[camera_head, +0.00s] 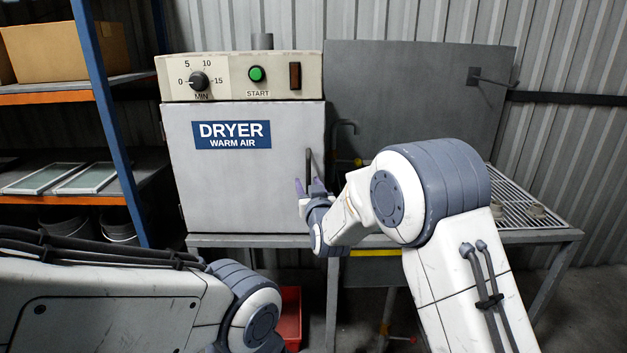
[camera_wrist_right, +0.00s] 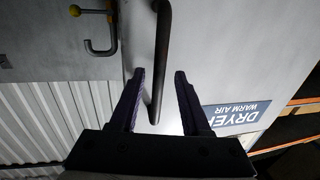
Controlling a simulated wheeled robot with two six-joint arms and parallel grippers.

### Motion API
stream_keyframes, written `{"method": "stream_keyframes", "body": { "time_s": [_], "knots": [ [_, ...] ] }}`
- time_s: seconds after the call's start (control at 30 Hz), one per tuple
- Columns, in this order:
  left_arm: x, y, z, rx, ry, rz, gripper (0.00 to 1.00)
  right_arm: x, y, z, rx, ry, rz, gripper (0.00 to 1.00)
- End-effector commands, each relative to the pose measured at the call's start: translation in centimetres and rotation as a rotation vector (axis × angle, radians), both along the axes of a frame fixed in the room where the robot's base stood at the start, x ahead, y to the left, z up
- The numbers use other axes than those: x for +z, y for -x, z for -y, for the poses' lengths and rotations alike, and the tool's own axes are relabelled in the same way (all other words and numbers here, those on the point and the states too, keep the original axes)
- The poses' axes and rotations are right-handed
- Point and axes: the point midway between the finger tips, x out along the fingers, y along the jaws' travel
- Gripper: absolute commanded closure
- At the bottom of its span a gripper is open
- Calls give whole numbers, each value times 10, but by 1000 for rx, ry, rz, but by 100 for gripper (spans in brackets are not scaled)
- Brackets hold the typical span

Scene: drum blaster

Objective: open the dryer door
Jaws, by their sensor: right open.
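The dryer (camera_head: 240,75) stands on a bench, with a control panel above a light grey door (camera_head: 235,190). The door looks shut. Its dark vertical handle (camera_head: 308,163) is at the door's right edge. My right gripper (camera_head: 309,186) is open at the lower part of the handle. In the right wrist view the handle (camera_wrist_right: 162,50) shows between the two fingers of the gripper (camera_wrist_right: 158,76), with gaps on both sides. I cannot tell whether a finger touches it. My left arm shows at the lower left, but its gripper is not in view.
A shelf rack with a blue post (camera_head: 108,120) stands left of the dryer and holds a cardboard box (camera_head: 70,50). A grey panel (camera_head: 420,100) and a grated bench top (camera_head: 515,200) are to the right. A red bin (camera_head: 290,318) is below.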

Motion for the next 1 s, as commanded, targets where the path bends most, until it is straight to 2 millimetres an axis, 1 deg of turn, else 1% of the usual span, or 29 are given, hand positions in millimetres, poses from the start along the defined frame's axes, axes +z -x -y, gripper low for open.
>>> {"method": "stream_keyframes", "body": {
  "time_s": [0.03,0.13,0.4,0.43,0.47,0.5,0.53,0.57,1.0],
  "knots": [
    [2,0,0,0,0,0,50,0,-5,0,-1,0,0,53],
    [2,0,0,0,0,0,50,0,-9,0,-2,1,-1,53],
    [2,0,0,0,0,0,50,0,-11,3,-5,1,-1,53],
    [2,0,0,0,0,0,50,0,-11,3,-6,1,-1,57],
    [2,0,0,0,0,0,50,0,-11,3,-6,1,-1,68],
    [2,0,0,0,0,0,50,0,-11,3,-6,1,-1,84],
    [2,0,0,0,0,0,50,0,-11,4,-6,1,0,95],
    [2,0,0,0,0,0,50,0,-11,4,-6,1,0,100],
    [2,0,0,0,0,0,50,0,-11,4,-7,0,0,100]
  ]
}}
